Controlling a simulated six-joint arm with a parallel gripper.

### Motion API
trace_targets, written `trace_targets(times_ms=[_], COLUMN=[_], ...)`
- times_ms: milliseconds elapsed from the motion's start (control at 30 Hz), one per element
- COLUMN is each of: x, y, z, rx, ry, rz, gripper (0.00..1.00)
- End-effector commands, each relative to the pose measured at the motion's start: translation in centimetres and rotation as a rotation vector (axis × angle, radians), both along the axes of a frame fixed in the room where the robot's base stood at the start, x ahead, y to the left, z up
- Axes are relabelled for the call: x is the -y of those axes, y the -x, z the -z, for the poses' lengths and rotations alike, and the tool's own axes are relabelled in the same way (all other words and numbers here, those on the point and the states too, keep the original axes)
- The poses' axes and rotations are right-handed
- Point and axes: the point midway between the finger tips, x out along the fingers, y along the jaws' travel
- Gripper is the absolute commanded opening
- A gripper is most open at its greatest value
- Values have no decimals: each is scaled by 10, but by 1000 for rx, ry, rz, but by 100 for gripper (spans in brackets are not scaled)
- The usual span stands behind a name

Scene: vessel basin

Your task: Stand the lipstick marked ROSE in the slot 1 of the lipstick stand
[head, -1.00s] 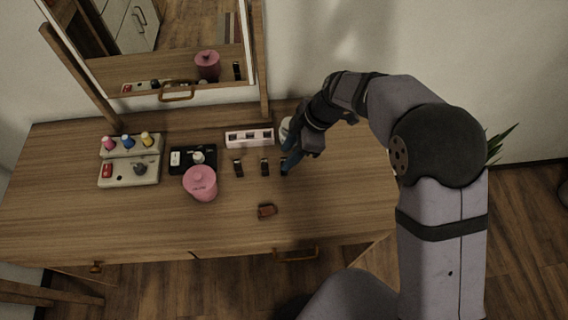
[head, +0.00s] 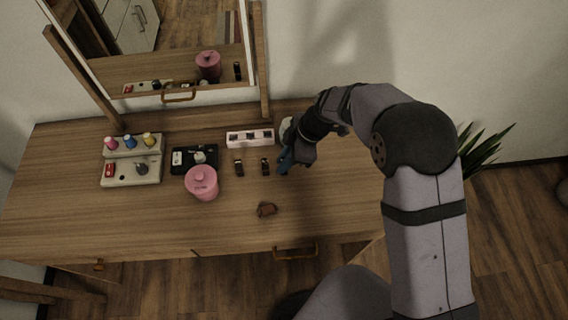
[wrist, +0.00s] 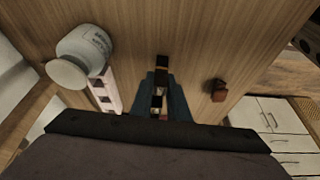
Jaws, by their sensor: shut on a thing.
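The pale pink lipstick stand (head: 250,143) lies at the back of the table, with a row of dark square slots; part of it shows in the wrist view (wrist: 112,88). Two dark lipsticks, a left one (head: 239,168) and a middle one (head: 265,166), stand in front of it. My gripper (head: 284,167) is to the right of the middle one. In the wrist view its blue fingers (wrist: 158,98) are shut on a small dark lipstick with a light band (wrist: 157,101). Another lipstick (wrist: 162,62) shows just beyond. I cannot read any ROSE marking or slot number.
A pink jar (head: 202,183), a black tray (head: 180,170) and a beige organizer with bottles (head: 130,178) stand to the left. A white jar (wrist: 88,48) stands beside the stand. The right of the table is clear.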

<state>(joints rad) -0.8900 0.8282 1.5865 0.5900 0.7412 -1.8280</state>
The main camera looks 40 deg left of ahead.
Motion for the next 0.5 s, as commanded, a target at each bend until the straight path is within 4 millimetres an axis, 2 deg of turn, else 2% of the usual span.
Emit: trace_targets(times_ms=[267,500], x=[-1,-1], y=[0,-1], z=[-10,-45], rx=[1,4], ry=[-2,-4], rz=[0,-1], gripper=[0,0])
